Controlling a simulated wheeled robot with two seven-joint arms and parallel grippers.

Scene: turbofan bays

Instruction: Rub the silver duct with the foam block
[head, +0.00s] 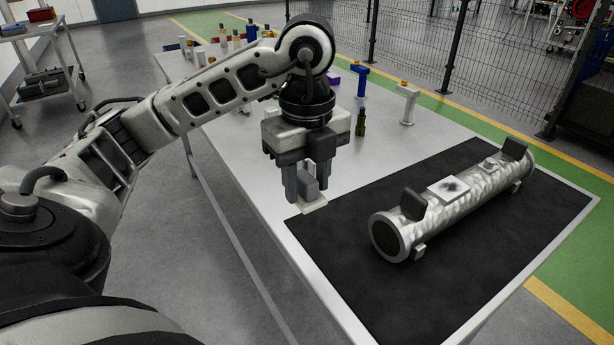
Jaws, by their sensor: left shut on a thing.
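The silver duct (466,207) lies on its side on a black mat (400,300), running from front left to back right. It has two dark upright brackets and a flat pale pad (449,189) with a dark smudge on top. My left gripper (307,188) points down at the mat's far left corner, left of the duct and apart from it. It is shut on the foam block (314,206), whose pale bottom shows below the fingertips. The fingers hide part of the block, and I cannot tell whether it touches the surface. My right gripper is not in view.
The mat lies on a pale table (245,165). Several small items stand farther back. The mat between gripper and duct is clear.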

